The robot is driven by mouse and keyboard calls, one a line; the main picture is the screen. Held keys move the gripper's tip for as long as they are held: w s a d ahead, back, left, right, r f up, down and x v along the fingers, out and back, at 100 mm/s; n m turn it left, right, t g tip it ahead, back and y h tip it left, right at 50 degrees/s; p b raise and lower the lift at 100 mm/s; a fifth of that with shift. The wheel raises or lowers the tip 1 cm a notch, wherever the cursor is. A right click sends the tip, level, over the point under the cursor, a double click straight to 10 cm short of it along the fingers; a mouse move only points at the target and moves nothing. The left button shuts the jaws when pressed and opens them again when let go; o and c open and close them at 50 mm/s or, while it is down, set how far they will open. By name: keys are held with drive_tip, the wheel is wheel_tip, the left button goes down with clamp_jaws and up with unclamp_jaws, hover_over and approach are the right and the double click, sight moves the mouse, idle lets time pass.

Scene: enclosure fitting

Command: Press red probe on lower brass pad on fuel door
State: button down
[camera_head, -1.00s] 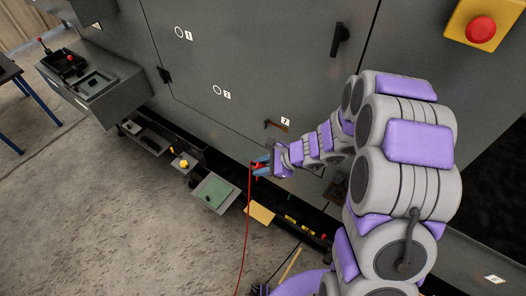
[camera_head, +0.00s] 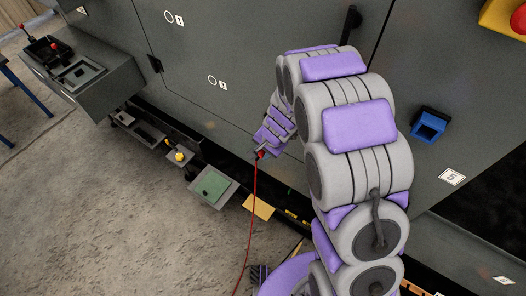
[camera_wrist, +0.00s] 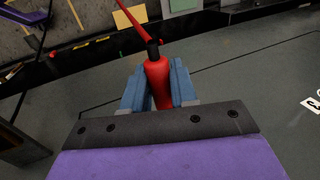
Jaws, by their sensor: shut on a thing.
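The red probe (camera_wrist: 157,78) stands between the blue fingers of my gripper (camera_wrist: 158,88) in the wrist view, and the gripper is shut on it. In the head view a bit of the red probe (camera_head: 262,152) shows at the end of my arm, with the cable hanging to the floor. The fingers are mostly hidden there. A grey door panel (camera_head: 190,50) with ring marks labelled 1 and 3 is behind. I cannot make out a brass pad for certain.
A blue box-like socket (camera_head: 429,125) sits on the grey wall at right, above label 5 (camera_head: 452,176). Low trays, one with a green plate (camera_head: 211,186), line the wall's foot. A yellow panel with a red button (camera_head: 505,15) is top right.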

drive_tip(key=shift+w+d+p, duration=0.15)
drive_tip(key=shift+w+p, duration=0.2)
drive_tip(key=shift+w, duration=0.45)
drive_tip(key=w+d, duration=0.1)
drive_tip(key=w+d+p, duration=0.1)
drive_tip(key=shift+w+d+r, duration=0.1)
drive_tip(key=shift+w+d, duration=0.1)
drive_tip(key=shift+d, duration=0.1)
drive_tip(key=shift+w+d+p, duration=0.3)
drive_tip(key=shift+w+p, duration=0.1)
drive_tip(key=shift+p, duration=0.15)
drive_tip(key=shift+w+a, duration=0.15)
drive_tip(key=shift+w, duration=0.15)
drive_tip(key=shift+d, duration=0.2)
drive_tip(key=shift+a+p, duration=0.15)
drive_tip(key=shift+p, duration=0.25)
drive_tip(key=shift+s, duration=0.1)
drive_tip(key=shift+w+d, duration=0.2)
drive_tip(key=shift+d, duration=0.05)
